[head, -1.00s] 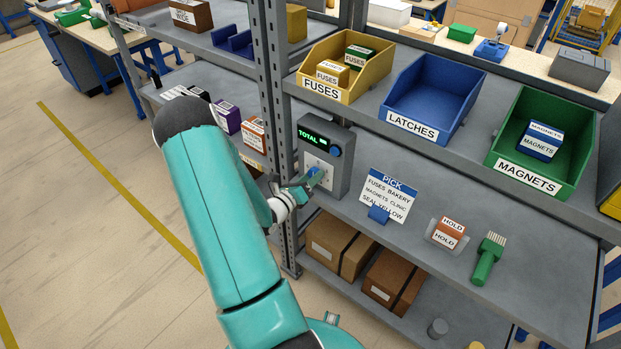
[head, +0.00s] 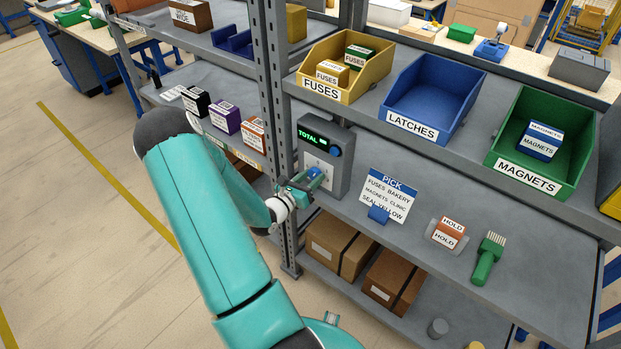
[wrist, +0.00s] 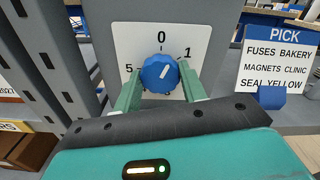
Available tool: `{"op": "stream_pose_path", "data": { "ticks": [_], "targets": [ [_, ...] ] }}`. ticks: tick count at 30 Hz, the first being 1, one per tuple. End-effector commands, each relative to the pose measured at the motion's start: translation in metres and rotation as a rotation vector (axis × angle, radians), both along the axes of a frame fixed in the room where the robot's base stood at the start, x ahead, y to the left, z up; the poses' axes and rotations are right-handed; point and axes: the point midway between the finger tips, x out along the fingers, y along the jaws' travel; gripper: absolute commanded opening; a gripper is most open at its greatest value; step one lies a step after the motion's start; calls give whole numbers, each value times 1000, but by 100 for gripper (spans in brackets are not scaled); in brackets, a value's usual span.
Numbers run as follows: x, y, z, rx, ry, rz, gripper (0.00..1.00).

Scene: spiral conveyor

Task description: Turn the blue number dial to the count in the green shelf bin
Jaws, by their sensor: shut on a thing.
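The blue number dial (wrist: 160,73) sits on a white plate marked 0, 1 and 5. Its pale pointer mark is tilted up and right, between 0 and 1. My gripper (wrist: 161,82) is shut on the dial, one green finger on each side. In the head view my gripper (head: 304,186) is at the grey dial box (head: 338,168), largely covering the dial. The green shelf bin (head: 573,171), labelled MAGNETS, stands at the right of the upper shelf. In it is a blue-and-white magnets box (head: 541,141) with two MAGNETS labels showing; I cannot tell whether another is hidden.
A green TOTAL display (head: 312,137) tops the dial box; its digit is unreadable. A PICK sign (head: 390,193) stands just right of it. A yellow FUSES bin (head: 380,84) and an empty blue LATCHES bin (head: 455,72) stand above. A shelf post (head: 275,100) is close on the left.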

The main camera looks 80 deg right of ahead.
Motion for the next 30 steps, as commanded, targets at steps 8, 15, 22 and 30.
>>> {"op": "stream_pose_path", "data": {
  "ticks": [8,15,22,30],
  "targets": [
    [1,0,1,-101,-228,3,19],
    [0,1,1,-167,-381,1,19],
    [0,1,1,-202,-463,1,19],
    [0,1,0,-214,-491,1,19]
  ]
}}
